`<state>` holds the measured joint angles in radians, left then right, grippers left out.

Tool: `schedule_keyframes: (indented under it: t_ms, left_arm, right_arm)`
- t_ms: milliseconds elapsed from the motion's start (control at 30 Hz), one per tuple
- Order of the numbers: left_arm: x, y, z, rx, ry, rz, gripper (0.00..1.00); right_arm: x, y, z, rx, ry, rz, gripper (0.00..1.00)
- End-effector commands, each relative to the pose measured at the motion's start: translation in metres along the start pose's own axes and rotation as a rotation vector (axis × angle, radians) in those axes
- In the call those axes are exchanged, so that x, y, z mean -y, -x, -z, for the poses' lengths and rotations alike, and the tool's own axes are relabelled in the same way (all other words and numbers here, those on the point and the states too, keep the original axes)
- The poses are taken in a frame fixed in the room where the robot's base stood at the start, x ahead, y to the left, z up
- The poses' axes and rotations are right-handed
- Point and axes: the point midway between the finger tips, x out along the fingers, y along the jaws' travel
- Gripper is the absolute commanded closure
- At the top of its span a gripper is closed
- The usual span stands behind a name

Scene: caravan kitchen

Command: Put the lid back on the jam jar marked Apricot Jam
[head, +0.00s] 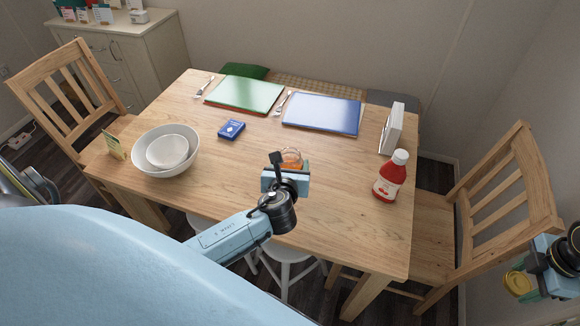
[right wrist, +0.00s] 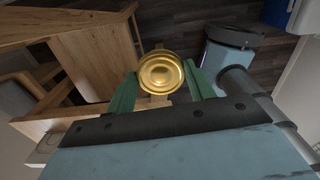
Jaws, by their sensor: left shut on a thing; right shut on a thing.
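An open glass jar (head: 291,156) with orange contents stands on the table, partly hidden behind my left gripper (head: 288,168). A gold round lid (right wrist: 161,73) is held between the green fingers of my right gripper (right wrist: 160,80) in the right wrist view. In the head view the lid (head: 518,283) shows at the far right, off the table and beyond its right edge, well apart from the jar.
A red sauce bottle (head: 391,177) and a white upright holder (head: 392,128) stand on the table's right side. White bowls (head: 190,158), a blue box (head: 231,130) and green and blue place mats (head: 322,115) lie left and behind. A wooden chair (head: 510,190) stands at right.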

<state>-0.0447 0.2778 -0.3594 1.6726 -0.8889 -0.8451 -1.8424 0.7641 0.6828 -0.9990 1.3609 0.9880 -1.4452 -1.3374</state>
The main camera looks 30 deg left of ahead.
Motion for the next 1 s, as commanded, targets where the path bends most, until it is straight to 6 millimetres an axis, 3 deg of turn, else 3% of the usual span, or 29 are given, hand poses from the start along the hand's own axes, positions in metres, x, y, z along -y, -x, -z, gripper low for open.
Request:
schedule_keyframes:
  t_ms: [133,167,500,833,1000]
  left_arm:
    - [0.0,0.0,-0.001,0.003,0.0,0.001,0.72]
    - [0.0,0.0,-0.001,0.003,0.0,0.001,0.38]
    - [0.0,0.0,-0.001,0.003,0.001,0.001,0.83]
    - [0.001,0.0,-0.004,0.005,0.0,0.003,0.84]
    - [0.004,0.003,-0.018,0.009,-0.004,0.019,0.84]
  right_arm:
    - [0.0,0.0,0.0,0.0,0.0,0.0,0.68]
    - [0.0,0.0,0.0,0.0,0.0,0.0,0.68]
    - [0.0,0.0,0.0,0.0,0.0,0.0,0.68]
    - [-0.001,0.002,0.001,0.0,-0.016,0.0,0.68]
    - [-0.004,0.013,0.011,0.0,-0.14,-0.003,0.68]
